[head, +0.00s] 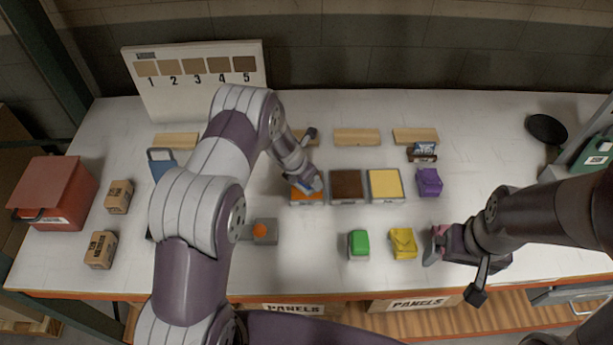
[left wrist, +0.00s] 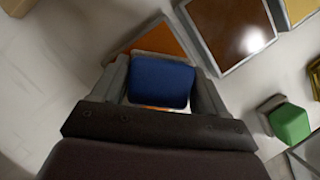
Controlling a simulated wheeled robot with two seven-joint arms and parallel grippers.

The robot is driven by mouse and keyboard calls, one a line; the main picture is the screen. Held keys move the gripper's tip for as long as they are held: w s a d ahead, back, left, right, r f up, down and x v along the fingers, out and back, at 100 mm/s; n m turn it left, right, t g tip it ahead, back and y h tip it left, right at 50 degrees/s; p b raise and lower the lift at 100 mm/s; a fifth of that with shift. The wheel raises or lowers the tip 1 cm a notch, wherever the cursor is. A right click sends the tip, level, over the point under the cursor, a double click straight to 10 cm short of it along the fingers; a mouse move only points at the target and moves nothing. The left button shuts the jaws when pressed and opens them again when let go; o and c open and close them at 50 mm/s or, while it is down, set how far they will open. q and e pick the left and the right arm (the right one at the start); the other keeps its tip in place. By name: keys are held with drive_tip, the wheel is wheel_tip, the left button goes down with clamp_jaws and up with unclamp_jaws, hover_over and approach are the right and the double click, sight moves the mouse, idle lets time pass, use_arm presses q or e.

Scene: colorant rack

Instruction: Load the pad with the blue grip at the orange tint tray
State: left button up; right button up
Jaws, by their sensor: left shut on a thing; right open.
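The orange tint tray (head: 307,196) is the left one of a row of square trays; it also shows in the left wrist view (left wrist: 167,42). My left gripper (head: 310,184) is over this tray. In the left wrist view its fingers (left wrist: 163,85) are shut on the blue grip (left wrist: 161,82) of a pad. A pale strip of the pad shows around the grip, and the grip covers part of the tray. I cannot tell whether the pad touches the tint. My right gripper (head: 434,246) is open at the front right, beside a yellow-grip pad.
A brown tray (head: 347,187) and a yellow tray (head: 385,186) stand right of the orange one. Pads with green (head: 359,244), yellow (head: 403,242) and purple (head: 429,181) grips stand nearby. A grey block with an orange spot (head: 265,231) lies in front. A numbered board (head: 196,80) stands behind.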

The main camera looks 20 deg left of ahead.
use_arm(q)
wheel_tip(320, 180, up, 7)
drive_tip(key=p, duration=0.6)
drive_tip(key=shift+r+p, duration=0.1)
drive_tip(key=shift+p, duration=0.3)
idle(0.3)
